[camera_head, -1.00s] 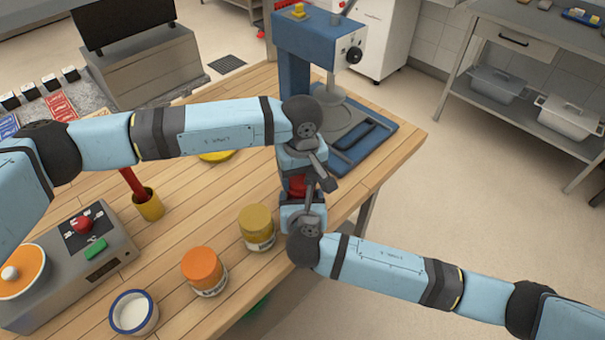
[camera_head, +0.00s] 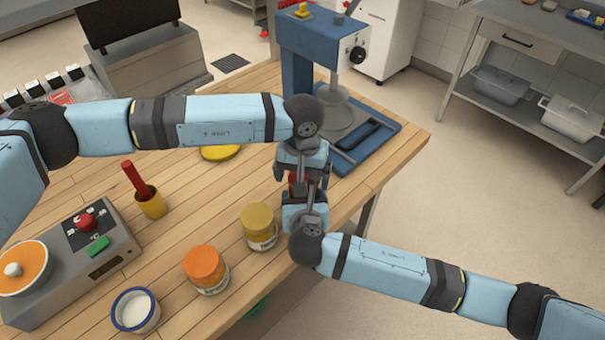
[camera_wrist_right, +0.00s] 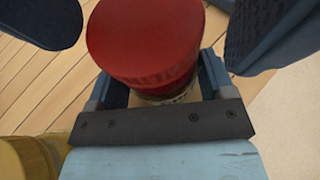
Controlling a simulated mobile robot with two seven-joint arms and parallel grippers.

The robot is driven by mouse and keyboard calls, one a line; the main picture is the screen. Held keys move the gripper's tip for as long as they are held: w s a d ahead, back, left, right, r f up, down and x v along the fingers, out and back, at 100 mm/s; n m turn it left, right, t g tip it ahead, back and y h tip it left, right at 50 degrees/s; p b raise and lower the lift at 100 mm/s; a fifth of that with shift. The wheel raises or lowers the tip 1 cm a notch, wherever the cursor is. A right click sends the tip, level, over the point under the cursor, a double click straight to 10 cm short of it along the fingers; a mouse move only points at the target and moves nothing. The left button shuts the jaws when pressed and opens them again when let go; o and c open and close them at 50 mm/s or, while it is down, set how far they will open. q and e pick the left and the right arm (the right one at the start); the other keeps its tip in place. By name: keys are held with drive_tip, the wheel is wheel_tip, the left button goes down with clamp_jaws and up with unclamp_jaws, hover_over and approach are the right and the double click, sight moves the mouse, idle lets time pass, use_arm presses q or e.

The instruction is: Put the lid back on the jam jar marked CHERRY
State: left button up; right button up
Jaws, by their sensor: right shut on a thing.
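A jar with a red lid (camera_wrist_right: 145,40) is between my two grippers. In the wrist view the lid sits on top of the jar, and a strip of pale label (camera_wrist_right: 182,96) shows below it. The label's word cannot be read. My right gripper (camera_wrist_right: 160,90) is shut on this jar, with a finger on each side. My left gripper (camera_head: 312,172) is above it, pointing down. Its dark blue fingers stand wide apart on either side of the lid in the wrist view, with gaps to it. In the head view the grippers mostly hide the jar (camera_head: 297,181).
A yellow-lidded jar (camera_head: 259,227) and an orange-lidded jar (camera_head: 206,269) stand left of my right gripper. A white, blue-rimmed cup (camera_head: 135,310), a scale (camera_head: 75,265) and a yellow pot (camera_head: 151,204) are further left. A blue press (camera_head: 310,60) stands behind. The table's right edge is close.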

use_arm(q)
drive_tip(key=shift+r, duration=0.1)
drive_tip(key=shift+r, duration=2.15)
drive_tip(key=shift+c, duration=0.3)
